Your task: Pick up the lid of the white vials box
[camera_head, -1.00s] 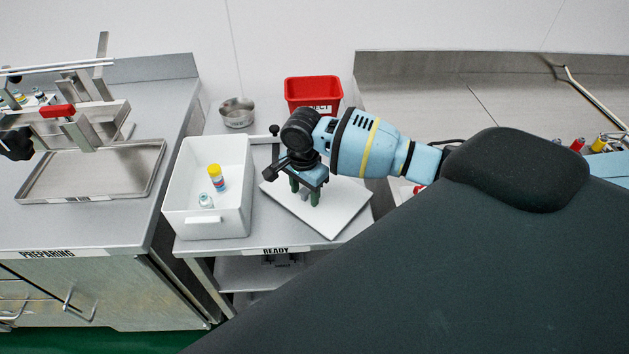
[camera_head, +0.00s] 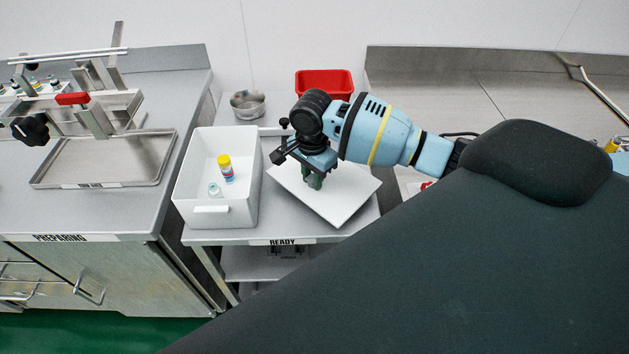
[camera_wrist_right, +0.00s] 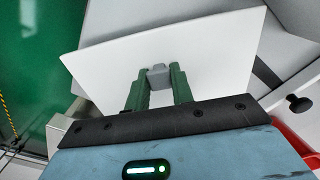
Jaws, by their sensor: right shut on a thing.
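The white lid (camera_head: 335,205) is a flat plate at the right of the white vials box in the head view, over the READY table. It also fills the middle of the right wrist view (camera_wrist_right: 215,50), with a grey knob (camera_wrist_right: 158,76) at its centre. My right gripper (camera_head: 315,182) is above the lid, its green fingers shut on the knob; the fingers also show in the wrist view (camera_wrist_right: 158,85). The white vials box (camera_head: 245,205) is open on top, holding a yellow-capped vial (camera_head: 226,168) and a clear vial (camera_head: 214,190). My left gripper is not in view.
A red bin (camera_head: 324,83) and a metal bowl (camera_head: 247,104) stand behind. The PREPARING counter (camera_head: 120,215) with a metal tray (camera_head: 105,160) is on the left. A steel sink counter (camera_head: 440,90) lies to the right.

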